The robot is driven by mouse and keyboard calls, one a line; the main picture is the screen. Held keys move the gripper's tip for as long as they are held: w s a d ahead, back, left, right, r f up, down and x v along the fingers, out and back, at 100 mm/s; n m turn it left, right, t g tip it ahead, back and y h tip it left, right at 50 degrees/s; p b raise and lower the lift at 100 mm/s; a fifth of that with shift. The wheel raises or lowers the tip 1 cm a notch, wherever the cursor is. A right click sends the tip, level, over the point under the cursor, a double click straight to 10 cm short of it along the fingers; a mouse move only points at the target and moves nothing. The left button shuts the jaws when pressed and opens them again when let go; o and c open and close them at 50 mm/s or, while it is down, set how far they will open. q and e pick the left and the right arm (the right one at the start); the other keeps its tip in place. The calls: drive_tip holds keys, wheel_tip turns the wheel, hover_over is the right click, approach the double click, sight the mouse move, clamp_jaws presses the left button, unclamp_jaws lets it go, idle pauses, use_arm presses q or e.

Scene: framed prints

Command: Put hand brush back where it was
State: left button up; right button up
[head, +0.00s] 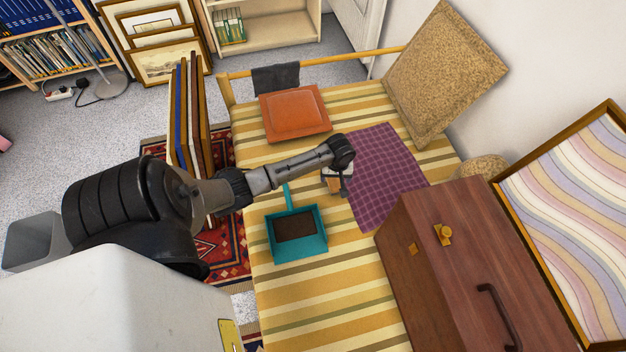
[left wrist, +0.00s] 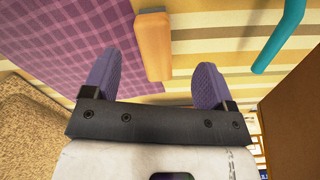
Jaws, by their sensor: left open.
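The hand brush shows as an orange-brown wooden piece (head: 333,185) on the striped cover beside the purple checked cloth, partly hidden by my left gripper. In the left wrist view its orange body (left wrist: 153,45) lies along the cloth's edge, its near end between and just beyond the fingertips. Its bristles are hidden. My left gripper (head: 342,187) is open above it; its two purple fingers (left wrist: 155,82) are spread and hold nothing. A teal dustpan (head: 297,250) with a dark inside lies close by, its handle (left wrist: 280,35) right of the brush. My right gripper is not in view.
The purple cloth (head: 385,175) lies right of the brush. An orange cushion (head: 295,113) and a cork-like cushion (head: 445,72) are farther back. A wooden case (head: 455,225) stands at right. Framed panels (head: 187,115) stand left of the bed.

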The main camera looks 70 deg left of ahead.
use_arm(q)
drive_tip(key=s+d+r+m+t, duration=0.1)
drive_tip(key=s+d+m, duration=0.8)
drive_tip(key=d, duration=0.6)
drive_tip(key=s+d+r+m+t, duration=0.2)
drive_tip(key=s+d+r+m, duration=0.4)
drive_tip(key=s+d+r, duration=0.3)
wheel_tip(320, 180, up, 3)
drive_tip(key=shift+s+f+h, duration=0.1)
drive_tip(key=shift+s+h, duration=0.2)
drive_tip(key=shift+s, duration=0.7)
drive_tip(key=shift+s, duration=0.1)
